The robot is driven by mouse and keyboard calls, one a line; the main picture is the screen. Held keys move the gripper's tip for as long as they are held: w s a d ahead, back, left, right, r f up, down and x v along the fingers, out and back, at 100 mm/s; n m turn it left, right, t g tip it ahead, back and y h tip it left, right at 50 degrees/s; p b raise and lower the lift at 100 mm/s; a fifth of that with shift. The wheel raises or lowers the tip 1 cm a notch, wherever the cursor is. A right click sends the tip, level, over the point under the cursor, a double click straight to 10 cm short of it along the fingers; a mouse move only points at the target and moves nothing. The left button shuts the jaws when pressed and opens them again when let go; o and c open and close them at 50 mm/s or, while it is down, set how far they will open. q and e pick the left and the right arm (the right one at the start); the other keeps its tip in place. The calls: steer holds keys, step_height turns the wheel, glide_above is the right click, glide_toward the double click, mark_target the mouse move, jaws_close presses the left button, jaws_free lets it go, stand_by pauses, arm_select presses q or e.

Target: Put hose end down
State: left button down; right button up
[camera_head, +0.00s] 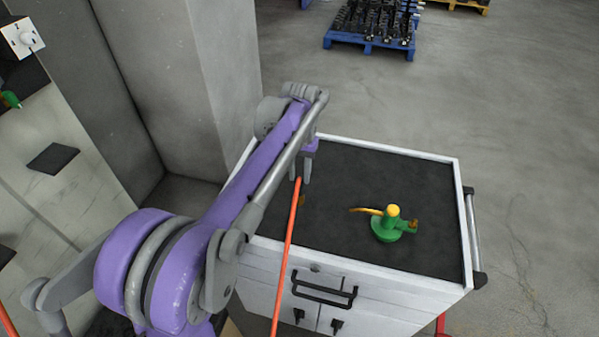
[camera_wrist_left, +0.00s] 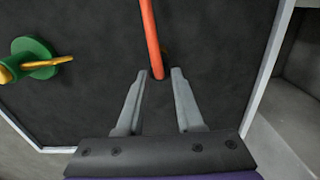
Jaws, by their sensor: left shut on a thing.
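The orange-red hose (camera_head: 287,245) rises from below the front of the cart to its end at my left gripper (camera_head: 301,180). The left wrist view shows the hose (camera_wrist_left: 151,38) with its end between the fingertips of my left gripper (camera_wrist_left: 160,74), which is shut on it. The grip is above the cart's dark top, near its left side; the exact height cannot be told. A green screw jack (camera_head: 389,228) with a yellow cap and brass lever stands upright on the top, right of the gripper; it also shows in the left wrist view (camera_wrist_left: 38,58). My right gripper is out of view.
The white cart (camera_head: 462,225) has a raised light rim and front handles. Its dark top is mostly clear around the jack. A grey pillar (camera_head: 205,90) stands behind left. A blue pallet (camera_head: 345,42) with dark parts is on the floor far back.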

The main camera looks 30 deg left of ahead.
arm_select(q)
steer(key=c, duration=0.6)
jaws_free()
steer(key=shift+o, duration=0.2)
step_height(320, 180, up, 12)
steer(key=p, duration=0.1)
steer(key=s+d+f+m+t, duration=0.1)
steer(key=s+d+f+t, duration=0.1)
steer(key=s+d+f, duration=0.3)
steer(key=s+d+f+m+t, duration=0.1)
steer(key=s+d+f+t, duration=0.2)
steer(key=s+f, duration=1)
steer(key=s+d, duration=0.2)
steer(key=s, duration=0.2)
steer(key=shift+d+m, duration=0.25)
steer(key=shift+m, duration=0.05)
